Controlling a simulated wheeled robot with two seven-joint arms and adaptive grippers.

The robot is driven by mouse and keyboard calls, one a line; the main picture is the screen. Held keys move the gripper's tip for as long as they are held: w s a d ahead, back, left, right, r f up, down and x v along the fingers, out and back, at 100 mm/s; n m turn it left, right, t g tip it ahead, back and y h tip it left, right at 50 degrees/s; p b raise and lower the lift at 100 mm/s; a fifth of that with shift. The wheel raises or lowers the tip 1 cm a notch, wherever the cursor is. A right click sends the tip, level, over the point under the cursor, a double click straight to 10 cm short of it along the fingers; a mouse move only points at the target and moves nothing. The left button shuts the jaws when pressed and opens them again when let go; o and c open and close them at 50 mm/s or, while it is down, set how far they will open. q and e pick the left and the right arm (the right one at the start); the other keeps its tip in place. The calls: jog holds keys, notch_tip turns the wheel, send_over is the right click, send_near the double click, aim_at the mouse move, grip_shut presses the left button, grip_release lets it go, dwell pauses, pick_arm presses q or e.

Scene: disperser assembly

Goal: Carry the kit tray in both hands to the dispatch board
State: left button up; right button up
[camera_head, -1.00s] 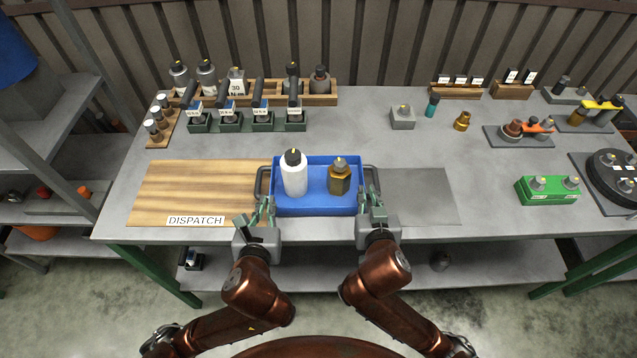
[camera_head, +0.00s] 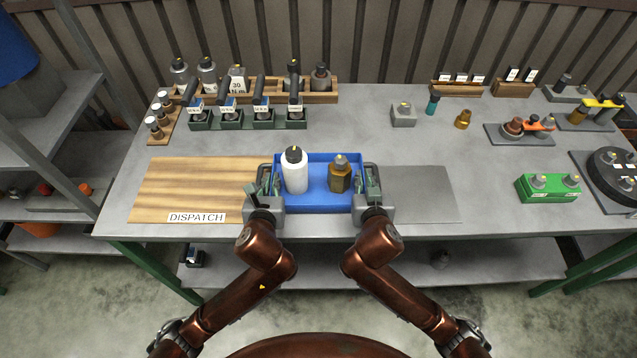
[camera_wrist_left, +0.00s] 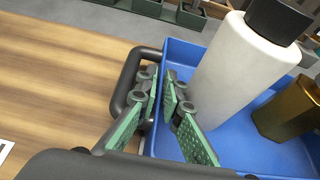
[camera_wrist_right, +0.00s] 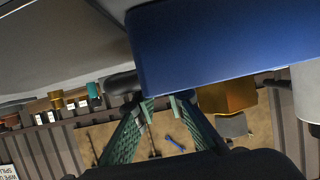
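The blue kit tray (camera_head: 318,208) sits on the bench, right of the wooden dispatch board (camera_head: 200,185), its left edge close to the board. Neither view shows a closed grip.
A grey mat (camera_head: 420,195) lies right of the tray. Labelled tool holders (camera_head: 230,118) and a wooden rack (camera_head: 320,98) stand behind. A green box (camera_head: 548,188) is at the right. The bench middle behind the tray is mostly clear.

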pick_arm(q)
jog(key=shift+x, duration=0.85)
pick_arm(e)
jog(key=shift+w+f, duration=0.2)
jog(key=shift+w, duration=0.35)
pick_arm(q)
jog(key=shift+c, duration=0.6)
pick_arm(e)
jog(key=shift+c, duration=0.7)
pick_arm(q)
grip_shut()
pick_arm(e)
grip_shut()
